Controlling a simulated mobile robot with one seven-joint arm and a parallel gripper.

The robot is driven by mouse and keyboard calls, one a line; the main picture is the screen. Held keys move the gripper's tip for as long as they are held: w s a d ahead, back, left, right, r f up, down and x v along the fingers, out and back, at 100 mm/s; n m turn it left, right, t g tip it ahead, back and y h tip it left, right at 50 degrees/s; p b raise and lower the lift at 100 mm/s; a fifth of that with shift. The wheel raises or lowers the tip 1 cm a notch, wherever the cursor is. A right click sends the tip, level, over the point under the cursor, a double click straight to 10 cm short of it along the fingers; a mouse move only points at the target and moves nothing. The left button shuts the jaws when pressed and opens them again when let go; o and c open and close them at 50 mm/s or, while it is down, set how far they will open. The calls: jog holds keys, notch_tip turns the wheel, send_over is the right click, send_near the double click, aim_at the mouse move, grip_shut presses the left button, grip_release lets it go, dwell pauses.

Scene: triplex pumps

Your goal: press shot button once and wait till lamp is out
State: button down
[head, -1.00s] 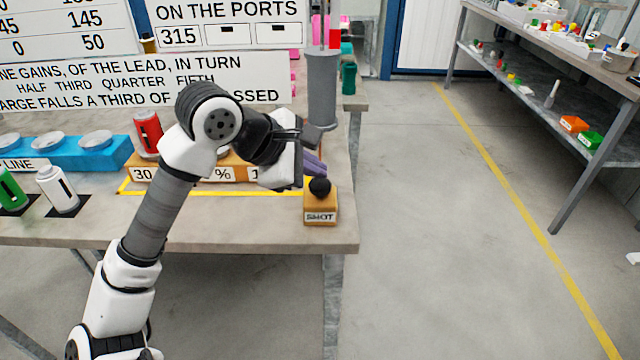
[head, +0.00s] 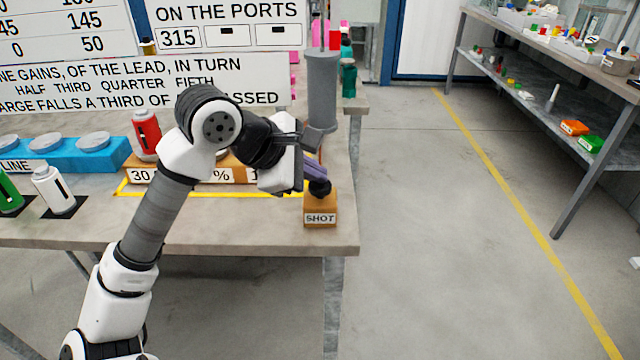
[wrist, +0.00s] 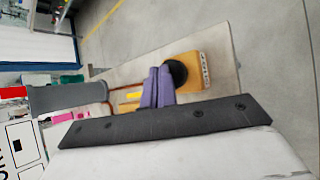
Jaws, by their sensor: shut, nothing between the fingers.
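The shot button is a black knob (head: 320,188) on an orange box (head: 320,208) labelled SHOT, at the table's front right corner. In the wrist view the black knob (wrist: 176,73) and its orange box (wrist: 194,68) lie just beyond the fingertips. My gripper (head: 316,173) has its purple fingers shut with nothing between them. Their tips overlap the knob's upper part in the head view; whether they touch or press it I cannot tell. A red piece (head: 335,39) shows at the top of a grey cylinder (head: 322,90); I cannot tell whether it is a lit lamp.
An orange base (head: 238,172) with number labels stands behind my arm, with a red canister (head: 146,135) at its left. White and green canisters and a blue block (head: 70,153) are further left. Floor right of the table is clear.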

aim_at(314, 186)
jog(key=shift+f+b, duration=0.6)
jog(key=shift+b, duration=0.1)
dwell(0.5)
jog(key=shift+r, duration=0.1)
jog(key=shift+r+p, duration=0.4)
jog(key=shift+r, duration=0.65)
jog(key=shift+r, duration=0.15)
jog(key=shift+r+p, duration=1.05)
jog(key=shift+r, duration=1.35)
